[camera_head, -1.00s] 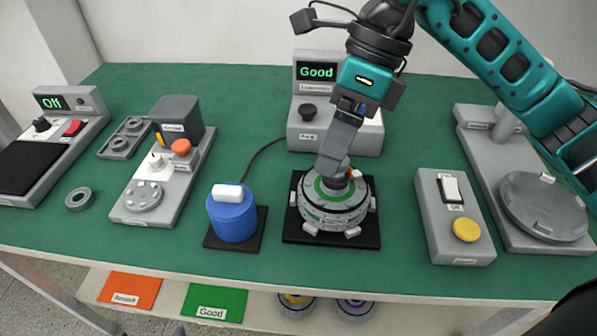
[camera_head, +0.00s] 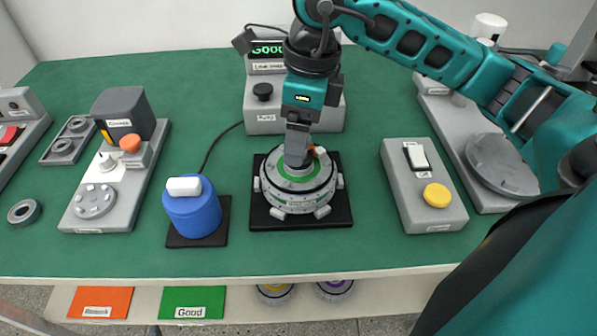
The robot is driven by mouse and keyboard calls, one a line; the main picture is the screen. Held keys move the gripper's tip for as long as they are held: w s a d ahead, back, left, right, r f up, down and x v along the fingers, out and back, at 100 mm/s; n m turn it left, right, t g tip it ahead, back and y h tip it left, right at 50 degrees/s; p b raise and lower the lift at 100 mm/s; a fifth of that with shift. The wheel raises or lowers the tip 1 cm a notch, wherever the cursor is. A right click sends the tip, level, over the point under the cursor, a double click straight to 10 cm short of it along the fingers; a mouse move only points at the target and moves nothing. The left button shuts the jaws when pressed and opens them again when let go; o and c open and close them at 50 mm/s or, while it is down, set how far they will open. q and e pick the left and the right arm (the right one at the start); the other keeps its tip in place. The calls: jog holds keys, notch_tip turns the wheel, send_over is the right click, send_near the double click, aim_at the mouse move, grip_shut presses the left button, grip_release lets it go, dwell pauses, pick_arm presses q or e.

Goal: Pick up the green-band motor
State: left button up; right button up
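The green-band motor (camera_head: 297,193) sits on a black square pad (camera_head: 335,213) in the middle of the table. It is a grey round hub with a green ring around its top centre and small tabs around its rim. My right gripper (camera_head: 296,160) comes from above right and points down, with its fingertips at the motor's central post. The fingers hide the post, and I cannot tell whether they are closed on it. My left gripper is not in view.
A blue cylinder (camera_head: 193,212) with a white top stands left of the motor. A switch box with a yellow button (camera_head: 436,195) is to the right. A grey tester showing "Good" (camera_head: 268,47) stands behind. Yellow (camera_head: 274,292) and purple (camera_head: 335,289) motors lie on the lower shelf.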

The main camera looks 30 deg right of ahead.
aim_at(307, 188)
notch_tip(307, 188, down, 4)
jog(key=shift+a+r, duration=0.15)
jog(key=shift+r, duration=0.05)
grip_shut()
dwell(0.7)
jog(key=shift+w+r, duration=0.15)
